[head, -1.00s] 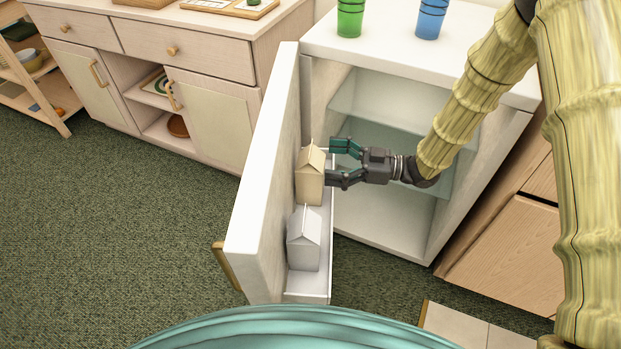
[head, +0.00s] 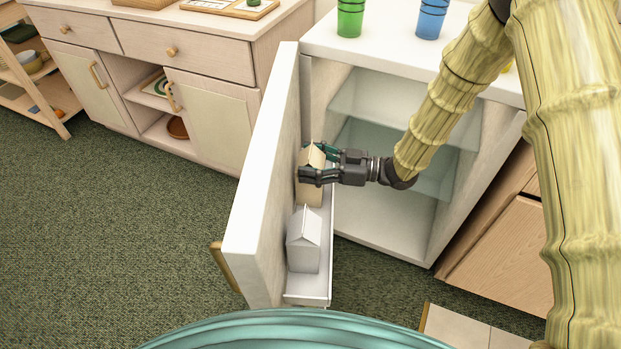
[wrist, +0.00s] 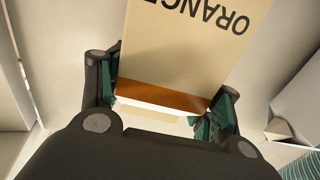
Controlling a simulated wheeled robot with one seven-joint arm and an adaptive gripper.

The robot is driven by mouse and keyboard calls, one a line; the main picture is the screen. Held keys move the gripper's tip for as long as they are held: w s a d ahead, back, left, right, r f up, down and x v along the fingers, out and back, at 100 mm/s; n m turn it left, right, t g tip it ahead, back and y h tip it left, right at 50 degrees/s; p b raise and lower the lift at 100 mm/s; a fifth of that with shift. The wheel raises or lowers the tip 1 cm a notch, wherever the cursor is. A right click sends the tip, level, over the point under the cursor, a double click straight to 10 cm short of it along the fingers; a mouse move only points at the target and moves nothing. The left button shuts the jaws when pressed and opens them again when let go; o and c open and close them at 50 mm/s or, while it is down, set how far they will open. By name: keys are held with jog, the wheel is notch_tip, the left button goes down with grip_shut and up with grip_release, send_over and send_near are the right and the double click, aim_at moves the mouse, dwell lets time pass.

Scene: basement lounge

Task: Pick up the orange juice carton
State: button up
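The orange juice carton (head: 311,190) is beige with a gabled top and stands upright in the door shelf of the open fridge. In the wrist view the carton (wrist: 185,50) shows the letters "ORANGE" upside down and an orange-brown band. My gripper (head: 314,163) is at the upper part of the carton. In the wrist view its fingers (wrist: 168,105) are apart, one on each side of the carton, with a small gap visible at the sides. A white carton (head: 303,240) stands nearer in the same door shelf.
The fridge door (head: 265,180) stands open along the left of the shelf. Glass shelves (head: 380,105) inside the fridge look empty. A green cup (head: 350,18) and a blue cup (head: 432,18) stand on top. Open carpet (head: 120,220) lies left of the door.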

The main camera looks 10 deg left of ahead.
jog(key=c, duration=1)
grip_shut()
jog(key=shift+r, duration=0.15)
